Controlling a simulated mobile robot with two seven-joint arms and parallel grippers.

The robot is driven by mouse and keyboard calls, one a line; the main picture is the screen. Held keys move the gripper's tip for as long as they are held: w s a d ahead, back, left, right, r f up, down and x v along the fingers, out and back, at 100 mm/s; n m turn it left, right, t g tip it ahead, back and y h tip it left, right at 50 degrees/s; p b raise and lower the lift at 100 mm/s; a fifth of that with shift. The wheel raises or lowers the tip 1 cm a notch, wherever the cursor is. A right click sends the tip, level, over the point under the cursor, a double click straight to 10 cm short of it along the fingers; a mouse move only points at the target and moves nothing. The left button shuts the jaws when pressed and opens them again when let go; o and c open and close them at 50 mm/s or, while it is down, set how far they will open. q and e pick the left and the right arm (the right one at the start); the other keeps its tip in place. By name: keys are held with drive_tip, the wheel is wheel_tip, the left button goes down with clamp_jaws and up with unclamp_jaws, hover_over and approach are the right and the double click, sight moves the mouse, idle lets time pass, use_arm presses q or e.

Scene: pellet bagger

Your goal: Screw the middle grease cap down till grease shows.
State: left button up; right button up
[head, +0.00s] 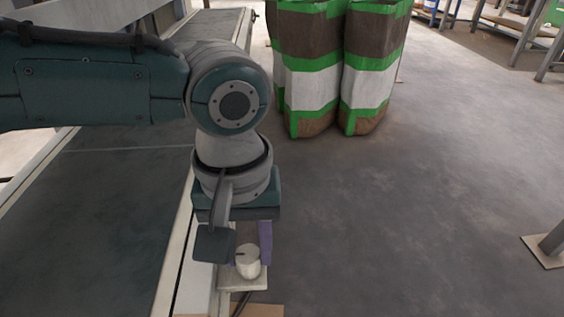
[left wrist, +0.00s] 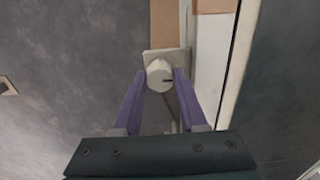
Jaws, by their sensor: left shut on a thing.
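A white round grease cap (head: 247,260) with a dark line on it stands on a small pale bracket (head: 243,281) beside the conveyor. In the left wrist view the cap (left wrist: 159,76) sits between the purple fingers of my left gripper (left wrist: 160,81), which is shut on it. In the head view my left gripper (head: 251,254) reaches down from above, and one finger is largely hidden. No other grease cap shows, so I cannot tell its place in a row. I see no grease. My right gripper is in neither view.
The conveyor belt (head: 120,215) with its pale side rail (head: 176,255) runs along the left. Big brown, white and green sacks (head: 313,85) stand behind. A post foot (head: 545,250) is at the right. The grey floor (head: 400,210) between is clear.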

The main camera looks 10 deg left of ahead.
use_arm(q)
clamp_jaws()
